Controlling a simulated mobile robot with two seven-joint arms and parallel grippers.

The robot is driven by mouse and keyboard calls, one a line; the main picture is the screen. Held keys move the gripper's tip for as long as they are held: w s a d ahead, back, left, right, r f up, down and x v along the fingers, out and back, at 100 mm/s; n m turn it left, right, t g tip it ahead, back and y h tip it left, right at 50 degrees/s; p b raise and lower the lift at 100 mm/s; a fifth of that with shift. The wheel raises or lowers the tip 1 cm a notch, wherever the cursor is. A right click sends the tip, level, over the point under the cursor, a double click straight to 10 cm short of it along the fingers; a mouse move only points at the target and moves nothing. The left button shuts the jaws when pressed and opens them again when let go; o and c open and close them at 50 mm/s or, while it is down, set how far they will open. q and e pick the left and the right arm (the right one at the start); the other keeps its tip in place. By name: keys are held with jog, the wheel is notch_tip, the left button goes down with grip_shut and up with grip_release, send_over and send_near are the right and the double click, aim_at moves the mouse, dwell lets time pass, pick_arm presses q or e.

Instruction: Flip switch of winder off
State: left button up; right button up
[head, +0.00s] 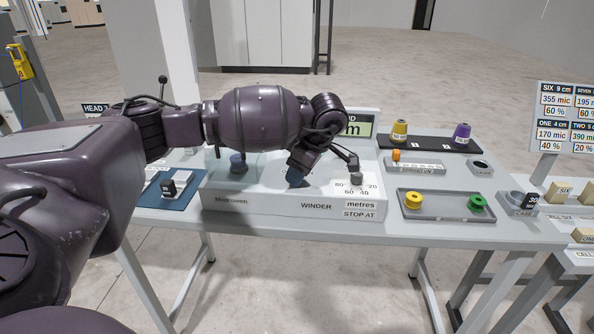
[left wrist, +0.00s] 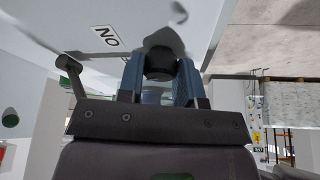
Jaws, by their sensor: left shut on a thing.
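The winder (head: 262,202) is a pale box on the table, with "WINDER" and "STOP AT" on its front edge. My left gripper (head: 297,177) reaches down over its top, left of the dial. In the left wrist view its two blue fingers (left wrist: 161,72) are shut on a dark, rounded piece, which I take for the winder's switch (left wrist: 159,60). An upside-down "ON" label (left wrist: 104,36) lies beside it. The fingers and arm hide the switch in the head view, so its position cannot be told. My right gripper is not in view.
A grey tray (head: 445,214) with a yellow and a green bobbin lies to the right. Thread cones stand behind on a dark strip (head: 418,143). A blue mat (head: 150,196) is at left.

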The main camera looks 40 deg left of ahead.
pick_arm(q)
jog(key=shift+n, duration=0.5)
jog(key=o, duration=0.9)
jog(key=shift+o, duration=0.2)
jog(key=p+v, duration=0.1)
jog(key=v, duration=0.9)
jog(key=shift+w+r, duration=0.15)
jog(key=shift+r, duration=0.25)
jog(key=shift+d, duration=0.15)
